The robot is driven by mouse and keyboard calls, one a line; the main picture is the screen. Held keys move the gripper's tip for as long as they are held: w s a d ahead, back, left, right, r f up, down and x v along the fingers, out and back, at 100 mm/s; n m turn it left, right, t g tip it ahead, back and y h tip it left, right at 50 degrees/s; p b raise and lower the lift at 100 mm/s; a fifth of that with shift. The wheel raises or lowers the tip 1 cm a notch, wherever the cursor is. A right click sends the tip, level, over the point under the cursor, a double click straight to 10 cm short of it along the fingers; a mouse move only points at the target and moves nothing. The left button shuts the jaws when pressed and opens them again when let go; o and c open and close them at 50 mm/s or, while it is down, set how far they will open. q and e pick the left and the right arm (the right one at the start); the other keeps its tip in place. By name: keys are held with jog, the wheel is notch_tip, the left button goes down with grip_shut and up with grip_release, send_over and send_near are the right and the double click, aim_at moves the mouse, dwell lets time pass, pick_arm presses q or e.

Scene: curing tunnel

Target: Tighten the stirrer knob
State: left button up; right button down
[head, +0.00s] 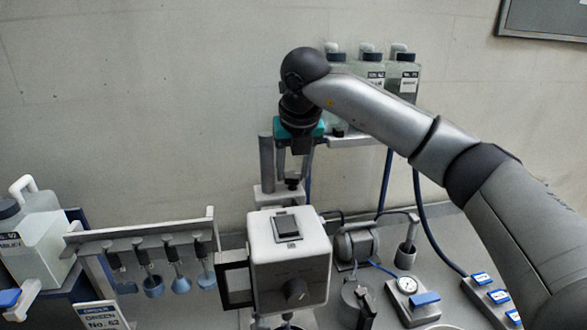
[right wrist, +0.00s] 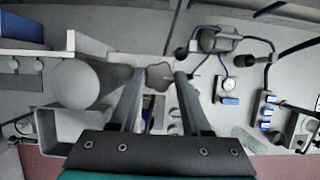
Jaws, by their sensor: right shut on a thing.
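A small black knob (head: 292,184) sits on a grey bracket behind the stirrer head, beside a thick grey post (head: 266,165). My right gripper (head: 293,178) points straight down over it, with its two fingers on either side of the knob. In the right wrist view the dark lobed knob (right wrist: 159,76) lies between the fingertips of the right gripper (right wrist: 158,74), which is shut on it. The white stirrer head (head: 289,258) stands in front, with a switch on top and a dark dial (head: 296,291) on its front face. My left gripper is not in view.
Several bottles (head: 372,75) stand on a raised shelf behind my right arm. A rail (head: 140,233) with hanging stirrers is at the left, near a white jug (head: 35,240). A pump (head: 357,243) and a gauge (head: 407,286) stand at the right, with blue hoses.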

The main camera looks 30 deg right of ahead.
jog(key=shift+c, duration=1.8)
grip_release()
jog(key=shift+d, duration=0.1)
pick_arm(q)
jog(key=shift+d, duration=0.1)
pick_arm(e)
jog(key=shift+r, duration=0.1)
